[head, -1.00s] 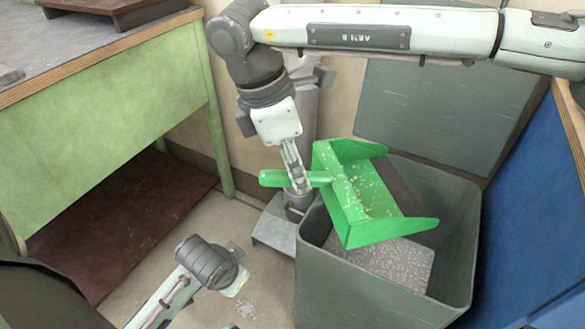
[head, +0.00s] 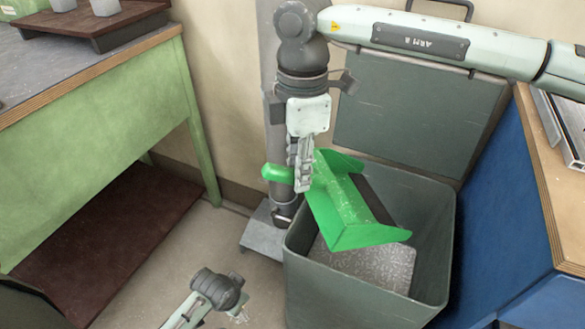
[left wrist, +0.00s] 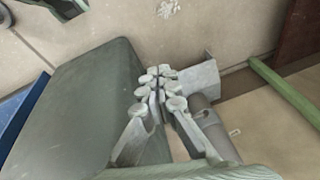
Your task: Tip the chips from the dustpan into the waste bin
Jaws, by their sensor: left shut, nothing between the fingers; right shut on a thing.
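The green dustpan (head: 335,208) hangs tilted over the waste bin (head: 345,292) in the head view, its open side toward the right. A few pale specks show on its floor; part of the inside is hidden by its tilt. My right gripper (head: 302,180) is shut on its handle (head: 278,173). The bin is grey-green and open, and a speckled grey mass (head: 375,262) shows inside it. My left gripper (left wrist: 158,85) is shut and empty, seen from above beside the bin (left wrist: 95,100) in the left wrist view.
The bin's lid (head: 420,110) stands raised behind it. A grey post (head: 277,130) with a foot plate (head: 262,240) stands left of the bin. A green bench (head: 100,130) is at the left, a blue cabinet (head: 505,200) at the right. Pale chips (left wrist: 168,8) lie on the floor.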

